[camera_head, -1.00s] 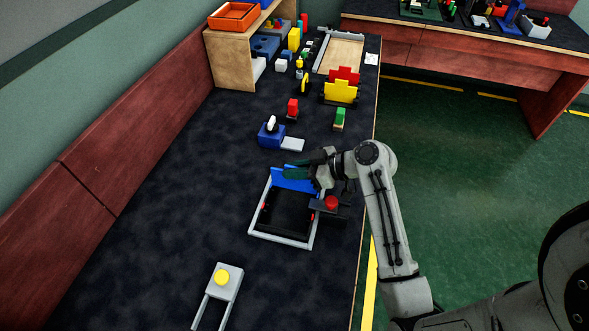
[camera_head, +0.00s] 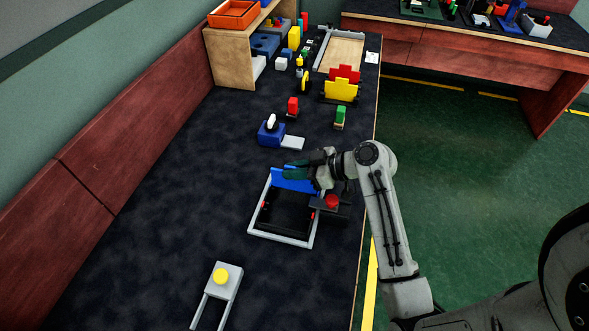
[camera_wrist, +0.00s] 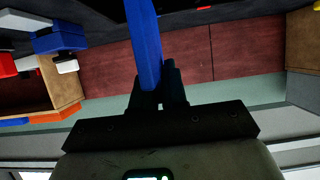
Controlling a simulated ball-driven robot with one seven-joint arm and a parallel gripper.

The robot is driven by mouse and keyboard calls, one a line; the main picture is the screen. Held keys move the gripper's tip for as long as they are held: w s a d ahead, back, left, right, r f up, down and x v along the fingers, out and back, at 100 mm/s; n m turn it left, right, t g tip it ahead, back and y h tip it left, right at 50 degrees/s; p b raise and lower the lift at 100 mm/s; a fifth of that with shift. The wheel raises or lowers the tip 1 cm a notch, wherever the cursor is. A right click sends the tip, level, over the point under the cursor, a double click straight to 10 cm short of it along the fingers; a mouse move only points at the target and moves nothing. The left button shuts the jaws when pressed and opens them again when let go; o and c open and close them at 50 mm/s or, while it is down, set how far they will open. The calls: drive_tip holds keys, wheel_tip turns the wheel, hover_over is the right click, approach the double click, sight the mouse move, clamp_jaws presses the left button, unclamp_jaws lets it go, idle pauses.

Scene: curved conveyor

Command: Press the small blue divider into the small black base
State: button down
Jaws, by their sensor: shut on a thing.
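The blue divider (camera_head: 294,181) is a flat blue piece at the far side of the grey frame in the head view. My gripper (camera_head: 303,172) is shut on it. In the wrist view the divider (camera_wrist: 146,45) stands out as a long blue strip from between my dark fingertips (camera_wrist: 158,88). The black base (camera_head: 284,231) lies inside the grey frame, nearer the camera than the divider. My gripper hides part of the divider's right end. I cannot tell whether the divider touches the base.
The grey frame (camera_head: 276,239) has a red button (camera_head: 331,202) on a dark block at its right. A grey stand with a yellow button (camera_head: 221,276) is nearer. A blue block (camera_head: 270,133) with a grey plate lies behind. The table is clear at left.

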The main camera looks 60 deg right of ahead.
sight(295, 190)
drive_tip(key=shift+f+b, duration=1.35)
drive_tip(key=shift+f, duration=0.35)
drive_tip(key=shift+r, duration=0.1)
drive_tip(key=shift+r+p, duration=1.45)
drive_tip(key=shift+r, duration=0.35)
drive_tip(key=shift+f+b, duration=1.65)
drive_tip(key=shift+f, duration=0.25)
idle(0.6)
drive_tip(key=c, duration=1.1)
unclamp_jaws()
drive_tip(key=v, duration=1.1)
drive_tip(key=shift+w, duration=0.1)
